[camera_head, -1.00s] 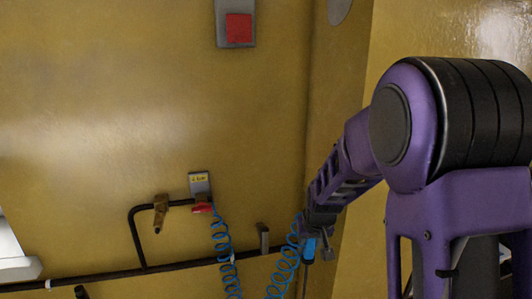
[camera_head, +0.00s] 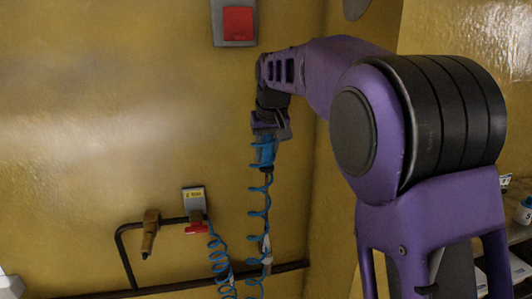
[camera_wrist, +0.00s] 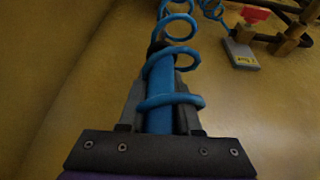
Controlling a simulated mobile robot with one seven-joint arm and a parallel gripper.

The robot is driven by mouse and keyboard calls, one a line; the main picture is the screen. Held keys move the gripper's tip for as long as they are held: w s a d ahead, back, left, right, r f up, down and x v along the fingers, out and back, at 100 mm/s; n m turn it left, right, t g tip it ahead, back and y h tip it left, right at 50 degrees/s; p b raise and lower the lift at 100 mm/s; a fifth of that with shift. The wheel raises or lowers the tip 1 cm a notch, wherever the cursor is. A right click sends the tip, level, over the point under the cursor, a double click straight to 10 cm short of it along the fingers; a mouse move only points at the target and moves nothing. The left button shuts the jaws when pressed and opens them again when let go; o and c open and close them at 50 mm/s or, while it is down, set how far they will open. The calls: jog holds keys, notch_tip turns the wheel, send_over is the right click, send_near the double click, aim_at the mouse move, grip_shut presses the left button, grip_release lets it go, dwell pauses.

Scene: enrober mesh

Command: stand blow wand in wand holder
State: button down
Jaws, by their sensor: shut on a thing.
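The blow wand (camera_head: 264,153) has a blue body and hangs upright below my gripper (camera_head: 266,132) in the head view. A thin dark part points down from it, with coils of blue hose around or in front of it. In the wrist view, my gripper (camera_wrist: 159,105) is shut on the blue wand body (camera_wrist: 160,88), with one grey finger on each side. A small grey bracket (camera_head: 266,248), possibly the wand holder, shows on the wall pipe below the wand, partly covered by the hose. The wand is apart from it and higher.
A black pipe (camera_head: 185,287) runs along the yellow wall. A grey box with a yellow label (camera_head: 193,193) and a red part sits left of the wand, beside a brass valve (camera_head: 150,232). A red switch (camera_head: 238,22) is above left. A shelf with bottles is at far right.

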jog(key=b, duration=0.4)
send_over(267, 209)
jog(key=w, duration=0.1)
jog(key=shift+w+a+f, duration=0.1)
jog(key=shift+f, duration=1.3)
jog(key=shift+w+a+f, duration=0.1)
jog(key=shift+f, duration=1.55)
jog(key=shift+f+b, duration=2.65)
jog(key=shift+f, duration=1.9)
jog(key=shift+f+b, duration=0.9)
jog(key=shift+f, duration=4.4)
jog(key=c, duration=0.5)
grip_release()
